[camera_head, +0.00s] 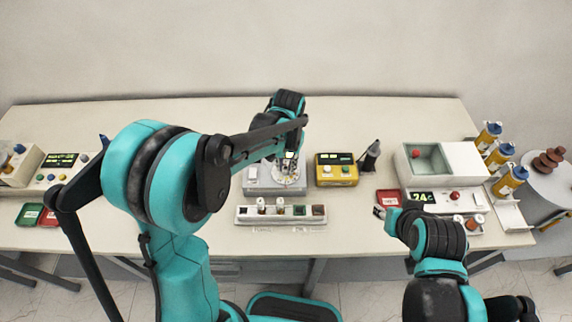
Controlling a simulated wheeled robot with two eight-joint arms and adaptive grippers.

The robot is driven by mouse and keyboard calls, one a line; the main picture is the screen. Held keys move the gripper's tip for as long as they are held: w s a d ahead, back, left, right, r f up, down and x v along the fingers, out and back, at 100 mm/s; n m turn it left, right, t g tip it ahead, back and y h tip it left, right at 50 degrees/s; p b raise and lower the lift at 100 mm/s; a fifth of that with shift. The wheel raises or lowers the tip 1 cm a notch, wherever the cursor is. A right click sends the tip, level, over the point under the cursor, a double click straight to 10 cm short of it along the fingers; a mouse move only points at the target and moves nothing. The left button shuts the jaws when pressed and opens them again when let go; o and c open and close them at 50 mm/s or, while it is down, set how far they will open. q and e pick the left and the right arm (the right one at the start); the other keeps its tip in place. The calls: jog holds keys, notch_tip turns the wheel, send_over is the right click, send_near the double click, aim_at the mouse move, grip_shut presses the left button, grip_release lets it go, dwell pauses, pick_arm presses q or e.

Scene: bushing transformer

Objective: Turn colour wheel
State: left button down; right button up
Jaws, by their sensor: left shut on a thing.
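A pale round wheel (289,182), which I take to be the colour wheel, sits on a grey device (259,184) near the middle of the table. My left gripper (290,157) reaches down onto it from above and is shut at the wheel. The fingertips and the part they grip are small and partly hidden by my arm. My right gripper (380,212) is low over the table's front right, apart from the wheel. Its fingers are too small to tell open from shut.
A rack with several small vials (282,214) lies in front of the wheel device. A yellow box (337,169) stands just right of it. A white machine with a glass-like chamber (429,160) and a red tray (390,196) are near my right arm. The back of the table is clear.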

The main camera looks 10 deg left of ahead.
aim_at(287, 168)
pick_arm(q)
jog(key=shift+m, duration=0.5)
jog(key=c, duration=1.3)
grip_release()
jog(key=shift+c, duration=0.2)
notch_tip(287, 168, up, 12)
jog(key=shift+d, duration=0.15)
jog(key=shift+s+f, duration=0.1)
